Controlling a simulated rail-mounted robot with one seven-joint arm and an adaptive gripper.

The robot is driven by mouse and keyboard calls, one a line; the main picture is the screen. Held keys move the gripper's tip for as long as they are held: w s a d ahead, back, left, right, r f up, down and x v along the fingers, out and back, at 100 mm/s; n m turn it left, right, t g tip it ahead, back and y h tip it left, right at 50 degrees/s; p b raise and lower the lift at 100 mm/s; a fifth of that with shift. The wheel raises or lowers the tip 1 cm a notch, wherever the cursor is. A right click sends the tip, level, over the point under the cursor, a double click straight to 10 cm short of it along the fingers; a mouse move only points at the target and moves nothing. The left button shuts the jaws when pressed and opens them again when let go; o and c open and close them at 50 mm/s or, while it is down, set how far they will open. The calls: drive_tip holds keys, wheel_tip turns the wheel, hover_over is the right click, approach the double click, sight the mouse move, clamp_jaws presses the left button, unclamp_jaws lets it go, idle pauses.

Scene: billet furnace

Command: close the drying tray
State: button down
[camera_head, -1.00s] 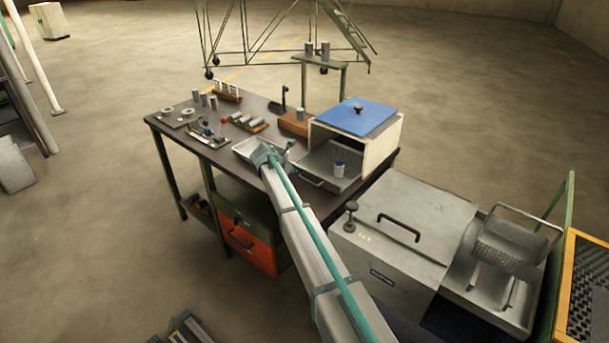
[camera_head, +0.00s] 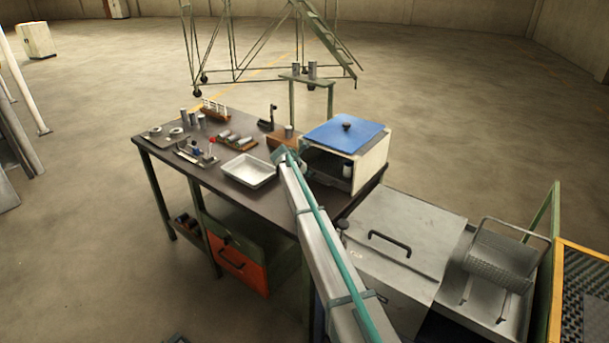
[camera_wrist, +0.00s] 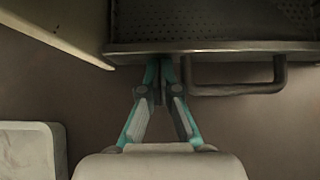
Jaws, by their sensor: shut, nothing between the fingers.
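The drying tray (camera_wrist: 215,22) is a grey perforated metal tray with a bar handle (camera_wrist: 240,88) on its front. It shows at the top of the wrist view. In the head view, it sits at the white box with the blue lid (camera_head: 346,134), where my arm hides most of it. My gripper (camera_wrist: 165,64) is shut and empty. Its fingertips are at the tray's front edge, left of the handle, and appear to touch it.
Several small parts and racks stand farther left. A grey metal cabinet with a black handle (camera_head: 390,243) stands right of my arm.

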drive_tip(key=shift+w+d+r, duration=0.2)
drive_tip(key=shift+w+d, duration=0.05)
drive_tip(key=shift+w, duration=0.1)
drive_tip(key=shift+s, duration=0.1)
